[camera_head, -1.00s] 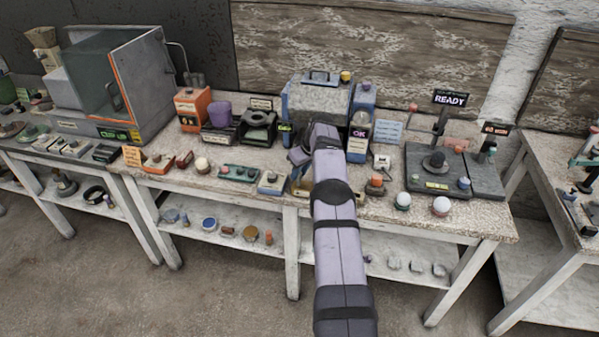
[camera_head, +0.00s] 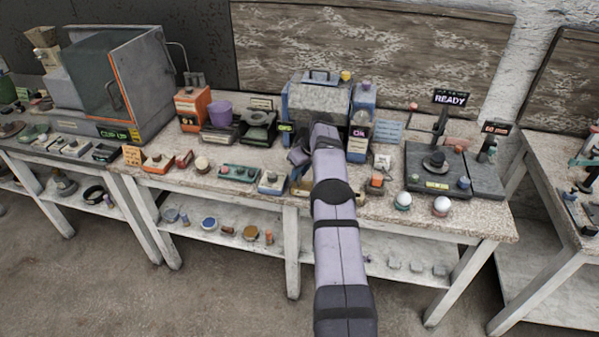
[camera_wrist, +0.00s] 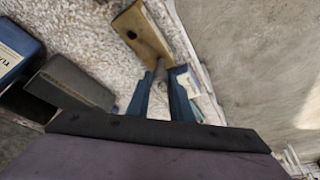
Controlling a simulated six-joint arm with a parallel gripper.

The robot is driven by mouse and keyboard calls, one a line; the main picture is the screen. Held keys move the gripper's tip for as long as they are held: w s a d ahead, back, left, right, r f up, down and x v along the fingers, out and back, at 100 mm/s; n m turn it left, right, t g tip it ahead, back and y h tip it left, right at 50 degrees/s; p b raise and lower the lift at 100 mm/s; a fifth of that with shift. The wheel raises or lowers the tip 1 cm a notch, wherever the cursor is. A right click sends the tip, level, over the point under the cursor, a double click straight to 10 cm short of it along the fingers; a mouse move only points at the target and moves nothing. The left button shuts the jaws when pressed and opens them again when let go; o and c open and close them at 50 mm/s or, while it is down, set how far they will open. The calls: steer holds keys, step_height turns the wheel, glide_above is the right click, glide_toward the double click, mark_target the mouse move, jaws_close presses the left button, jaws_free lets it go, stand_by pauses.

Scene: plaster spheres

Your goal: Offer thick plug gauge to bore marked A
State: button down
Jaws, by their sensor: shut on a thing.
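In the wrist view, the two blue fingers of my gripper (camera_wrist: 165,95) are closed around a dark grey-brown pin, seemingly the thick plug gauge (camera_wrist: 161,72). A tan block (camera_wrist: 150,38) lies just beyond the fingertips, with one dark open bore (camera_wrist: 131,35) near its left end. The pin's far end overlaps the block's near part; I cannot tell whether it is in a bore, touching or above. No letter A is readable. In the head view, my arm hides the fingers and pin; a bit of the tan block (camera_head: 299,188) shows left of the arm.
In the wrist view, a blue box (camera_wrist: 18,52) and a dark grey block (camera_wrist: 70,82) lie left of the fingers, and a pale labelled item (camera_wrist: 187,82) is close on the right. In the head view, white spheres (camera_head: 403,200) stand near the bench's front edge (camera_head: 440,229).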

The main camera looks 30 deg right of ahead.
steer(key=shift+f, duration=0.35)
steer(key=shift+r, duration=0.45)
steer(key=shift+d+p, duration=0.15)
steer(key=shift+p, duration=0.3)
stand_by(0.6)
steer(key=shift+f+b, duration=0.4)
steer(key=shift+b, duration=0.05)
stand_by(1.4)
steer(key=shift+r+p, duration=0.4)
steer(key=shift+r, duration=0.25)
stand_by(0.8)
steer(key=shift+r+p, duration=0.5)
steer(key=shift+r, duration=0.2)
